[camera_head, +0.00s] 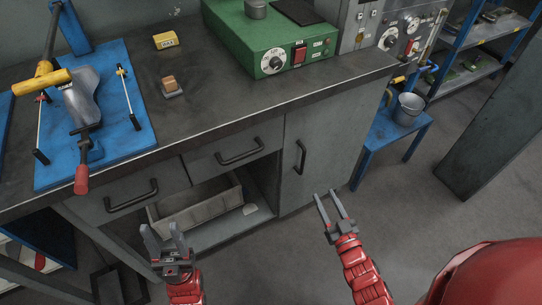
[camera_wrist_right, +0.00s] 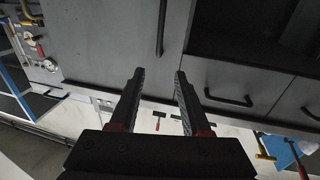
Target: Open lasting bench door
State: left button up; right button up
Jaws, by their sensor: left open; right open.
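The lasting bench door (camera_head: 322,148) is a grey panel at the right end of the bench front, and it looks shut. Its dark upright bar handle (camera_head: 300,157) is near the door's left edge. In the right wrist view the handle (camera_wrist_right: 161,28) shows ahead of the fingers, near the top edge. My right gripper (camera_head: 329,193) is open and empty, in front of the door, below and to the right of the handle, apart from it. My left gripper (camera_head: 163,232) is open and empty in front of the open shelf bay, left of the door.
Two drawers with bar handles (camera_head: 240,152) are left of the door. A grey bin (camera_head: 200,212) sits in the open bay below. A blue stool (camera_head: 388,137) with a metal bucket (camera_head: 408,108) stands right of the bench. The floor (camera_head: 400,210) before the door is clear.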

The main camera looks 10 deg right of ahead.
aim_at(304, 159)
jog(key=w+a, duration=0.1)
jog(key=w, duration=0.4)
jog(key=w+b, duration=0.1)
jog(key=w, duration=0.5)
jog(key=w+a+b, duration=0.1)
jog(key=w, duration=0.5)
jog(key=shift+w+a+f, duration=0.1)
jog(key=shift+a+f, duration=0.25)
jog(key=shift+f, duration=0.05)
grip_shut()
dwell(0.5)
